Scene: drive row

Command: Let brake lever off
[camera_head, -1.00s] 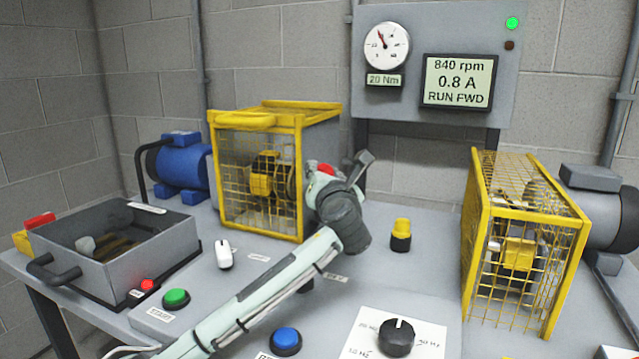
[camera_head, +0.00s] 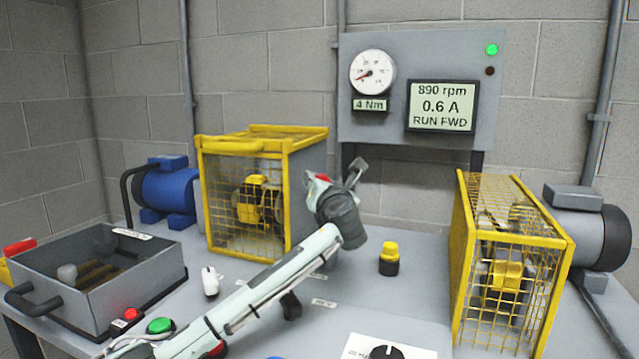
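My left arm comes in from the lower left. Its dark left gripper (camera_head: 338,183) is above the bench in front of the left yellow cage. A small red piece (camera_head: 322,177) shows beside the fingers; I cannot tell whether it is the brake lever's knob. A grey finger sticks up at the right. The gap between the fingers is hidden, so the grip is unclear. A short black part (camera_head: 290,306) shows below my arm, possibly the lever's lower end. The dial (camera_head: 372,72) reads low, with 4 Nm below. The display (camera_head: 442,106) reads 890 rpm, 0.6 A, RUN FWD. My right gripper is out of view.
The left yellow cage (camera_head: 289,204) stands close behind my gripper, with a blue motor (camera_head: 167,191) beside it. A right yellow cage (camera_head: 457,263) and a yellow-black knob (camera_head: 389,258) stand to the right. A grey open box (camera_head: 150,283), a red button (camera_head: 131,313) and a green button (camera_head: 160,325) are left.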

